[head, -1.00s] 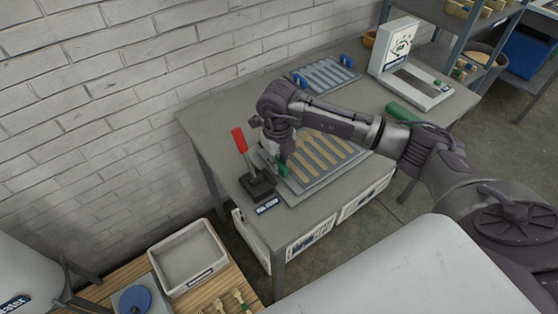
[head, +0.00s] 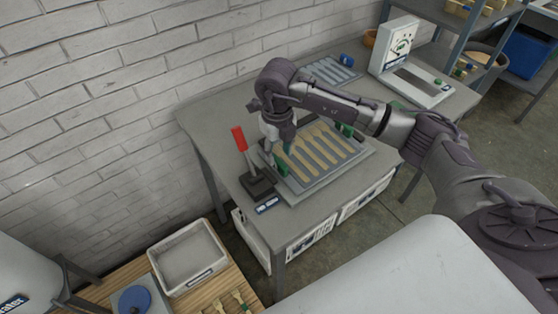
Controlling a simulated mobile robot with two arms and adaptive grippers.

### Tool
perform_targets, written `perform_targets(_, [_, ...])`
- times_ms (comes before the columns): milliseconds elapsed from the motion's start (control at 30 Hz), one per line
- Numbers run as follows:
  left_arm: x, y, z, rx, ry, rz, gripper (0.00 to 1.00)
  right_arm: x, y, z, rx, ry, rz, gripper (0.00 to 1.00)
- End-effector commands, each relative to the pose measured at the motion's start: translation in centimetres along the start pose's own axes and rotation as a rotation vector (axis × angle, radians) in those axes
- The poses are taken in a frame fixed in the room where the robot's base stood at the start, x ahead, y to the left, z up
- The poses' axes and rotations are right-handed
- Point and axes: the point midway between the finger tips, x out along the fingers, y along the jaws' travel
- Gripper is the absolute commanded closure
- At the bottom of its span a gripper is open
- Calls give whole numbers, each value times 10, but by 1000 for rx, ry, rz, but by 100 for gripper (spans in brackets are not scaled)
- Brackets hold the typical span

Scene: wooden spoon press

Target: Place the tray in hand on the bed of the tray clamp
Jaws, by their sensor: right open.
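The tray (head: 326,156) carries several pale wooden spoons in slots and has green end grips (head: 281,167). It lies flat on the grey bed (head: 313,199) of the tray clamp on the table. The clamp's black base (head: 257,187) and upright red-handled lever (head: 239,139) stand at the left end of the tray. My right gripper (head: 281,143) is open and empty just above the tray's left end, close to the near green grip. My arm crosses over the tray's far side and hides part of it. My left gripper is not in view.
A second slotted tray (head: 330,72) with blue grips lies at the back of the table, partly behind my arm. A white gauge stand (head: 412,75) is at the back right. A grey bin (head: 188,256) sits on the wooden bench at lower left. A brick wall runs behind.

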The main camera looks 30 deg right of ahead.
Motion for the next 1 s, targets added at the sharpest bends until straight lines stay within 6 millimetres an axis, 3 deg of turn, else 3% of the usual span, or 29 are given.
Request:
perform_targets(200, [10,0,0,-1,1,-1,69,-46,0,1,1,-5,-1,57])
perform_targets(400, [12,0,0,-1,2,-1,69,-71,0,0,0,-2,0,57])
perform_targets(1000, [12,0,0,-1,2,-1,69,-77,0,0,0,0,0,57])
